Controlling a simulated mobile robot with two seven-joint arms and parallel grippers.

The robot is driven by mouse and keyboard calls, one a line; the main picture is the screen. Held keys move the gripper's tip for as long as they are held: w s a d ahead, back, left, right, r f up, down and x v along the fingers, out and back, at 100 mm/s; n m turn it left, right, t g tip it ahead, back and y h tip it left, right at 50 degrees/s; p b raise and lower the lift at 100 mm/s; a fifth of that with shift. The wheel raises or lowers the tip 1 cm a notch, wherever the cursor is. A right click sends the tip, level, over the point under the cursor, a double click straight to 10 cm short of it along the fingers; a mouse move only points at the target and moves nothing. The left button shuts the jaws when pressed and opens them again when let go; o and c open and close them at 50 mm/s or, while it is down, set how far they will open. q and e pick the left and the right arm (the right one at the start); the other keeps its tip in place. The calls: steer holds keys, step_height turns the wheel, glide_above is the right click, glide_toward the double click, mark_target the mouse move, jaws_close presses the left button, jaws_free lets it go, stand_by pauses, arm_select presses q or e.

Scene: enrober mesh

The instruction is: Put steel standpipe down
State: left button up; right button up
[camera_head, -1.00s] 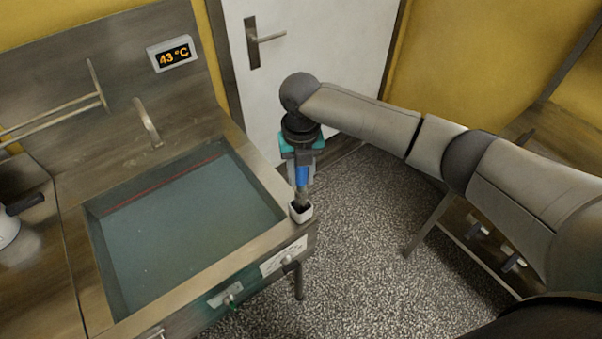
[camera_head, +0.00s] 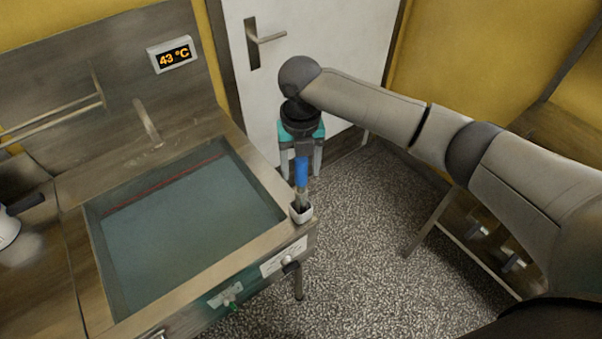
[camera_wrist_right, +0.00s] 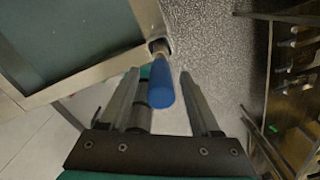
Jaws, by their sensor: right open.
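The steel standpipe, with a blue grip (camera_head: 301,170), stands upright with its lower end in a small white square holder (camera_head: 301,213) at the right front corner of the sink. Its blue part also shows in the right wrist view (camera_wrist_right: 162,84). My right gripper (camera_head: 302,174) is open, pointing down, with its fingers spread to either side of the blue grip. In the right wrist view the fingers show apart, with gaps beside the pipe. My left gripper is not in view.
A steel sink basin (camera_head: 190,226) filled with water lies left of the pipe. A temperature display (camera_head: 171,55) reads 43 °C on the splashback. A white door (camera_head: 300,65) stands behind my arm.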

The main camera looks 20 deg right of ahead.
step_height(320, 180, up, 9)
steer(key=shift+r, duration=0.1)
